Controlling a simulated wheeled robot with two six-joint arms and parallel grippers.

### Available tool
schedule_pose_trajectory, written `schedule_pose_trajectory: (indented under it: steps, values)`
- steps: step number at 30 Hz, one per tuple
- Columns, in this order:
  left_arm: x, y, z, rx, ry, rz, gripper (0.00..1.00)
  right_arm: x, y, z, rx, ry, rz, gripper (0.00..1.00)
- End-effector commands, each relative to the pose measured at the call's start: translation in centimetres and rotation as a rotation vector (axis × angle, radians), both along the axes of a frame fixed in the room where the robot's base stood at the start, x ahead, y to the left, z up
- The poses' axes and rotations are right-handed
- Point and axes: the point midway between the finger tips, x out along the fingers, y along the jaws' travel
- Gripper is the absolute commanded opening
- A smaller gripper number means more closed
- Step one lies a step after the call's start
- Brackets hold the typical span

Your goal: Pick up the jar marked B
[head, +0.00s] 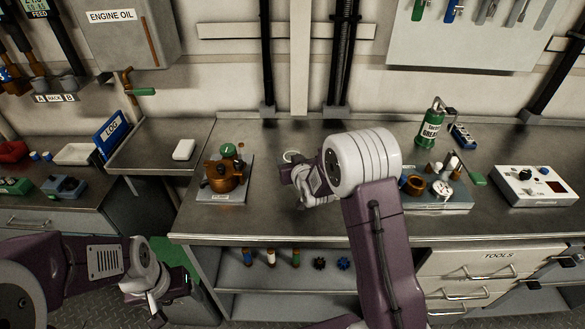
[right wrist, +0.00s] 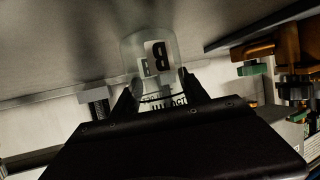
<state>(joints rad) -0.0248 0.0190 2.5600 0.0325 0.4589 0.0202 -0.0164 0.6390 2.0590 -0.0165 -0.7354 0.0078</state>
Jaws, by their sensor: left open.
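A clear jar with a black B on a white label (right wrist: 159,57) shows in the right wrist view, beyond and between the fingers of my right gripper (right wrist: 158,92). The fingers flank the jar closely; I cannot tell whether they press on it. In the head view the jar's pale round top (head: 291,156) shows at the bench behind my right gripper (head: 296,178), whose fingers are mostly hidden by my arm. My left gripper (head: 157,308) is open and empty, low at the left in front of the bench, away from the jar.
A copper pot device (head: 222,176) on a plate stands left of the jar. A tray with copper and white parts (head: 437,204) stands to the right, with a green grease can (head: 430,125) behind. A white control box (head: 535,186) sits at far right. Bare bench lies behind the jar.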

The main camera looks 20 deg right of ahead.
Motion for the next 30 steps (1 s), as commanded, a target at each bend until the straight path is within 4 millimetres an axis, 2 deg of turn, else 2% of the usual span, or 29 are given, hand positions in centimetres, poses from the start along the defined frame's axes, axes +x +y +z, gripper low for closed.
schedule_pose_trajectory:
  steps: [10,14,17,23,30]
  values:
    - [0.0,0.0,0.0,0.000,0.000,0.000,0.77,0.0,0.0,0.6,0.000,0.000,0.000,0.12]
    - [0.0,0.0,0.2,0.000,0.000,0.000,0.77,0.0,0.0,2.3,0.000,-0.003,0.000,0.12]
    - [0.0,0.0,0.3,0.000,0.000,0.000,0.77,0.0,0.0,4.4,0.000,-0.006,0.000,0.12]
    - [0.0,0.0,0.4,0.000,0.000,0.000,0.77,-1.7,-4.6,7.0,-0.003,-0.003,-0.006,0.12]
    - [0.0,0.0,1.7,0.000,0.000,0.000,0.77,-3.6,-9.3,10.1,-0.001,0.000,-0.006,0.12]
